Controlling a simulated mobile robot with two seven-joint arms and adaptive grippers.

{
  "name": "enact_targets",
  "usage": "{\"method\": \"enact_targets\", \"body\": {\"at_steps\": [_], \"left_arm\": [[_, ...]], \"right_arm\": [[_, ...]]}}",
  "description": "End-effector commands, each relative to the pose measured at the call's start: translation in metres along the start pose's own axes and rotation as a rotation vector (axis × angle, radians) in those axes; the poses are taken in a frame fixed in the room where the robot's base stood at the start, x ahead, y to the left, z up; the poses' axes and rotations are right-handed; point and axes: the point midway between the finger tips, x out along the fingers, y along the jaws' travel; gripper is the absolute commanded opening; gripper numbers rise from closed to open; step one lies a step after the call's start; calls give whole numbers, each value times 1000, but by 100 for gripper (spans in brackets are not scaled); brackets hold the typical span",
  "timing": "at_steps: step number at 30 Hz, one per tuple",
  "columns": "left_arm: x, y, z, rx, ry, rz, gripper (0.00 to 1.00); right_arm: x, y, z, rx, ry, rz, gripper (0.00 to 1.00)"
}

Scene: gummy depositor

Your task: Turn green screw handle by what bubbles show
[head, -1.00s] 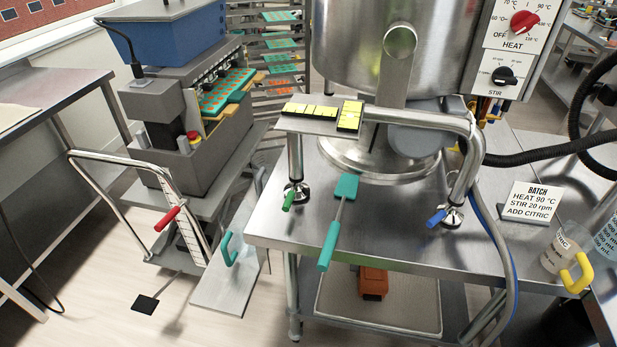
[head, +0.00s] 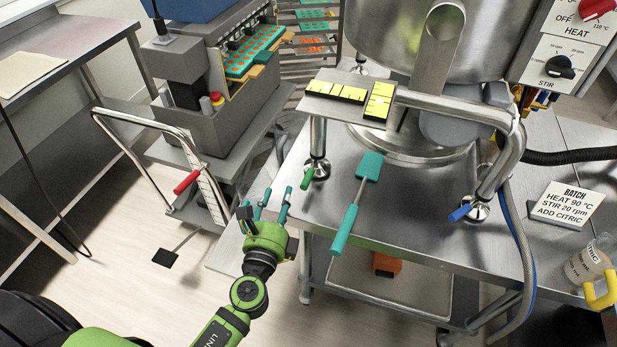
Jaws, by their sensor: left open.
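The green screw handle (head: 308,178) sticks out beside the foot of the kettle stand's left leg, at the table's left edge. Two yellow levels lie at right angles on the metal plate (head: 320,88) above: one level (head: 345,93) along its front and one level (head: 380,100) at its right. Their bubbles are too small to read. My left gripper (head: 266,204) is open, left of and a little below the green handle, apart from it. Teal parts show around its fingers, and I cannot tell which belong to the slab handle behind. My right gripper is not in view.
A blue handle (head: 461,212) sits at the right foot. A teal spatula (head: 345,228) overhangs the table's front edge. A cart with a red grip (head: 187,182) stands left.

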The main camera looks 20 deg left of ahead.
Motion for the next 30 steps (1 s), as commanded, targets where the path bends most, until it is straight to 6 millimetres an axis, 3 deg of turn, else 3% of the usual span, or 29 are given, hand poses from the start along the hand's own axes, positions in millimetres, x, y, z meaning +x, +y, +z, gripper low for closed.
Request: {"method": "enact_targets", "body": {"at_steps": [3,8,21,30], "left_arm": [[3,-12,-18,164,54,-73,42],[7,-20,-30,270,87,-119,42],[65,-26,-36,273,89,-120,42],[74,-26,-38,270,90,-119,42]], "right_arm": [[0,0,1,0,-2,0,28],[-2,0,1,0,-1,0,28],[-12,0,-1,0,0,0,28],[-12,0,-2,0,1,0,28]]}}
